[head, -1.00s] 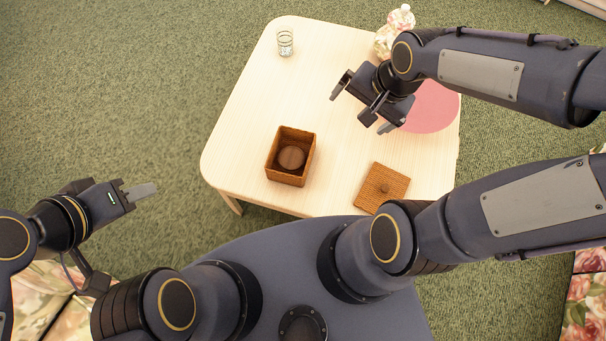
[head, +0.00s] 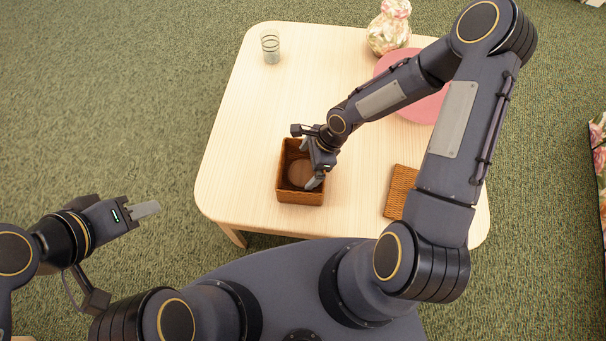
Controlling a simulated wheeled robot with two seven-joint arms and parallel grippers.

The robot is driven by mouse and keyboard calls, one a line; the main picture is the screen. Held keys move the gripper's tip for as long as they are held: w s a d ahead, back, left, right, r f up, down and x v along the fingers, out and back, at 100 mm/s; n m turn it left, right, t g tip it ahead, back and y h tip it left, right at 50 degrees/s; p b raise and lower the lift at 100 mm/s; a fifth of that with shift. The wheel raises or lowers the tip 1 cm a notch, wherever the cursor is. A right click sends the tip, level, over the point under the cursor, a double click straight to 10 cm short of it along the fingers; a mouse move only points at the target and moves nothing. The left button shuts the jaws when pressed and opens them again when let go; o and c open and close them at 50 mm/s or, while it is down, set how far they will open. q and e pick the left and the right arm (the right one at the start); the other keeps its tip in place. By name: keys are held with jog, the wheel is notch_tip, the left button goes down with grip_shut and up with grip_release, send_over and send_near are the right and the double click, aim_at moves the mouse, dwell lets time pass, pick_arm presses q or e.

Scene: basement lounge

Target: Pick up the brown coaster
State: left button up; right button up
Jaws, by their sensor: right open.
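The brown coaster (head: 299,173) is a round brown disc lying inside the square woven basket (head: 301,198) on the pale table. My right gripper (head: 309,166) is over the basket, its fingers apart at the basket's right side, and it hides part of the basket's right wall. Whether the fingers reach below the rim cannot be told. Nothing shows between the fingers. My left gripper (head: 145,210) is off the table to the left, above the carpet; its finger gap cannot be made out.
A woven lid (head: 399,190) lies right of the basket, partly behind my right arm. A pink round mat (head: 416,100), a floral vase (head: 389,30) and a glass (head: 270,47) stand toward the far side. The table's left part (head: 235,140) is clear.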

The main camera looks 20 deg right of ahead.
aim_at(302, 173)
jog(key=b+x, duration=0.1)
jog(key=x, duration=0.2)
jog(key=shift+s+f, duration=0.1)
jog(key=shift+f, duration=0.1)
jog(key=c, duration=0.9)
